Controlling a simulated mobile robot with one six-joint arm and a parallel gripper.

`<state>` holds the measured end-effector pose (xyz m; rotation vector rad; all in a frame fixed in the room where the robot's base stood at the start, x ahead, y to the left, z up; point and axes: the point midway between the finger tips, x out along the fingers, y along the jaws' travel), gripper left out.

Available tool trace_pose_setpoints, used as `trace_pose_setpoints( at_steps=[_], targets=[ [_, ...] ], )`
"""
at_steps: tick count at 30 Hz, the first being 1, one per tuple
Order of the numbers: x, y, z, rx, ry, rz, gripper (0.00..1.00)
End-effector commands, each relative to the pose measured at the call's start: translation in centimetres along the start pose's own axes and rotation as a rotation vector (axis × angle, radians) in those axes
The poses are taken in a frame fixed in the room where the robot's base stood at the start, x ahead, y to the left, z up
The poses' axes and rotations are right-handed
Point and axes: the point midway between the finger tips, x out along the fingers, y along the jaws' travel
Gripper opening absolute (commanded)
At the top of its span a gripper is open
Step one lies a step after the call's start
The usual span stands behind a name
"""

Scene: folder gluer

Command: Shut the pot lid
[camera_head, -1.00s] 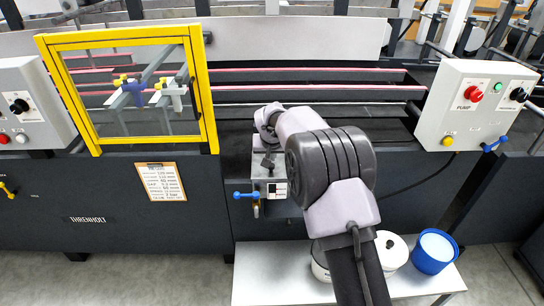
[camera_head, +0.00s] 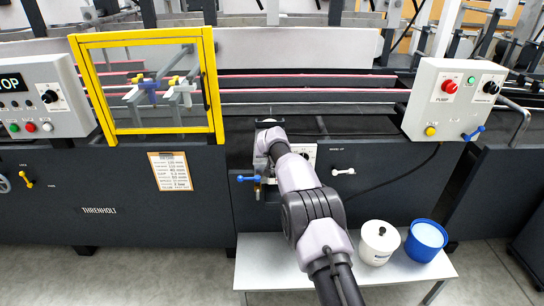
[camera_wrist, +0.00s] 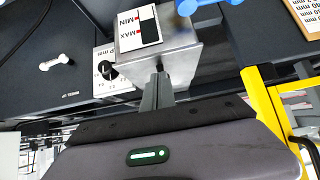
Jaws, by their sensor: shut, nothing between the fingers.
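The glue pot (camera_wrist: 184,60) is a grey metal box on the machine front, with a MIN/MAX level window (camera_wrist: 139,27); the wrist view shows it upside down. My gripper (camera_wrist: 158,78) is shut and empty, its fingertips at the pot's upper edge, by a small dark knob-like part. I cannot tell whether they touch it. The lid is not clearly seen, so I cannot tell how far open it stands. In the head view my arm hides most of the pot; the blue valve handle (camera_head: 248,179) shows to its left.
A yellow-framed guard window (camera_head: 150,85) stands left of my arm, and a control box (camera_head: 452,102) is at right. A dial (camera_wrist: 107,70) and white handle (camera_wrist: 55,62) are beside the pot.

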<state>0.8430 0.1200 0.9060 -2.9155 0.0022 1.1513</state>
Motion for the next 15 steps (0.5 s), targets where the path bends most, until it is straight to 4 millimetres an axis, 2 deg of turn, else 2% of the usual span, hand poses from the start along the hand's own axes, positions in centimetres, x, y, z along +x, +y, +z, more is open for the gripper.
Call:
trace_pose_setpoints(
  at_steps=[1, 8, 11, 15],
  targets=[
    [0.7, 0.2, 1.4, 0.002, -0.024, 0.004, 0.00],
    [0.7, 0.2, 1.4, 0.002, -0.026, 0.004, 0.00],
    [0.3, 0.2, 0.9, 0.002, -0.024, 0.004, 0.00],
    [-1.6, 0.5, -1.1, 0.002, -0.013, 0.003, 0.00]
  ],
)
